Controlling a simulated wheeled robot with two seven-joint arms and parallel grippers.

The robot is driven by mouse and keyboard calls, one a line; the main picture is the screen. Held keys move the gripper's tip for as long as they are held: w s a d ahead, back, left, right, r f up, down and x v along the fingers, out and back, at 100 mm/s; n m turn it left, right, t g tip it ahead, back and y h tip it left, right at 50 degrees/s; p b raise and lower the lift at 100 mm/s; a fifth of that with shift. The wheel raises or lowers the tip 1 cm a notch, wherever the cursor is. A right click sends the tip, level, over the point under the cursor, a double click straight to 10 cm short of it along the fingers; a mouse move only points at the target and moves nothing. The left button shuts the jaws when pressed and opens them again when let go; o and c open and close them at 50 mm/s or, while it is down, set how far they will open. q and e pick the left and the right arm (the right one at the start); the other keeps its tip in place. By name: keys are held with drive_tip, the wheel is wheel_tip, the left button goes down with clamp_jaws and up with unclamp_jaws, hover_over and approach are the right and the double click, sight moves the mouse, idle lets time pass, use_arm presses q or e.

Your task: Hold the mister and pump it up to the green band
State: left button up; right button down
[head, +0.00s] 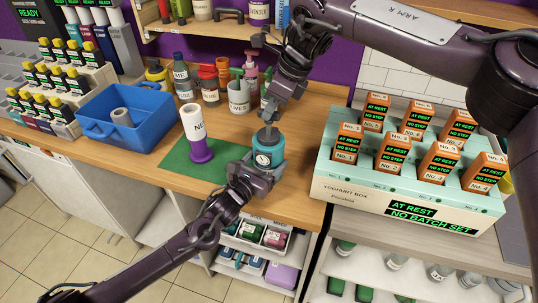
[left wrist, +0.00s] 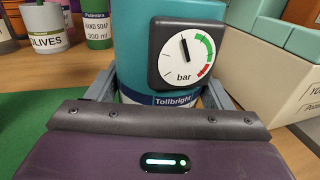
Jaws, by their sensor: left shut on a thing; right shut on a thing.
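The mister is a teal bottle (head: 278,152) with a grey top, upright at the counter's front edge, right of the green mat. My left gripper (head: 262,168) is shut around its body from the front. In the left wrist view, one finger shows on each side of the teal body (left wrist: 135,55). The bar gauge (left wrist: 186,53) faces me there. Its needle points almost straight up, just left of the start of the green band; a red band lies beyond the green. My right gripper (head: 269,112) comes from above, shut on the pump handle, which its fingers mostly hide.
A white bottle with a purple base (head: 195,130) stands on the green mat (head: 178,162). A blue tray (head: 98,137) holding a grey ring is to the left. Several bottles and the olives pot (head: 239,97) stand behind. A pale box with orange units (head: 345,190) is at right.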

sight(272, 118)
drive_tip(key=shift+f, duration=1.6)
drive_tip(key=shift+d+f, duration=0.1)
drive_tip(key=shift+f, duration=0.15)
drive_tip(key=c, duration=1.4)
unclamp_jaws()
drive_tip(key=shift+f, duration=0.1)
drive_tip(key=shift+o, duration=0.2)
drive_tip(key=v, duration=0.6)
